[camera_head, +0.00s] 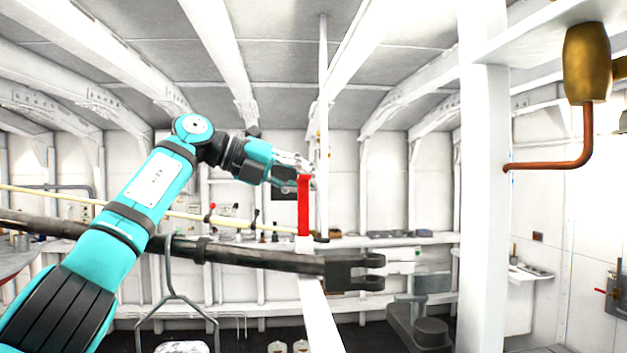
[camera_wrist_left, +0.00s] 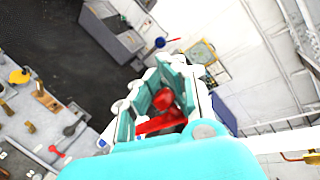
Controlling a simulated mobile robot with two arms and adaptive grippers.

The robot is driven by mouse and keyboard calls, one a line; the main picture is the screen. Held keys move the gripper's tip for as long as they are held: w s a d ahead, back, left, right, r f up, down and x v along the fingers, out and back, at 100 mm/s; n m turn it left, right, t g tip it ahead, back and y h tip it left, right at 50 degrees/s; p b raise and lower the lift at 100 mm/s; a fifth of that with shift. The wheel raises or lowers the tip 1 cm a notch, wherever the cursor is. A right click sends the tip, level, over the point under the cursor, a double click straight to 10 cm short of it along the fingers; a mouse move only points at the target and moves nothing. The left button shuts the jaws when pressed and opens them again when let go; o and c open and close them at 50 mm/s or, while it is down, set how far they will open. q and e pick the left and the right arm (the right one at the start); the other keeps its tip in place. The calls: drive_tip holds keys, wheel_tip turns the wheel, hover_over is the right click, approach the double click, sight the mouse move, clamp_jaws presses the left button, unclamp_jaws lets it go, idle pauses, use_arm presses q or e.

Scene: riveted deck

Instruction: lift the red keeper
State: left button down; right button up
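The red keeper (camera_head: 304,206) shows as an upright red bar in the middle of the head view, above a white post. My left gripper (camera_head: 303,172) is at the keeper's top end, its fingers pointing right. In the left wrist view, red parts of the keeper (camera_wrist_left: 163,122), with a rounded red end, lie between the teal pads of the left gripper (camera_wrist_left: 165,88). The pads are close around the red, but I cannot tell whether both touch it. The gripper hides part of the keeper's top. My right gripper is not in view.
A dark bar with a forked end (camera_head: 352,271) crosses below the keeper. A white pillar (camera_head: 483,200) stands to the right, with a brass fitting and copper pipe (camera_head: 588,65) beyond it. A shelf (camera_head: 395,240) with small items runs along the back wall.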

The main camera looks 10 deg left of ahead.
use_arm(q)
drive_tip(key=shift+w+a+f, duration=0.25)
drive_tip(key=shift+a+f, duration=0.05)
drive_tip(key=shift+f, duration=0.3)
idle(0.4)
drive_tip(key=c, duration=1.2)
unclamp_jaws()
drive_tip(key=shift+a+r, duration=0.1)
drive_tip(key=shift+a, duration=0.3)
drive_tip(key=shift+s+a+r, duration=0.1)
drive_tip(key=shift+s+r, duration=0.1)
drive_tip(key=shift+r, duration=0.05)
drive_tip(key=shift+s+a+r, duration=0.1)
drive_tip(key=v, duration=1.1)
drive_tip(key=shift+s+a, duration=0.15)
drive_tip(key=shift+a, duration=0.05)
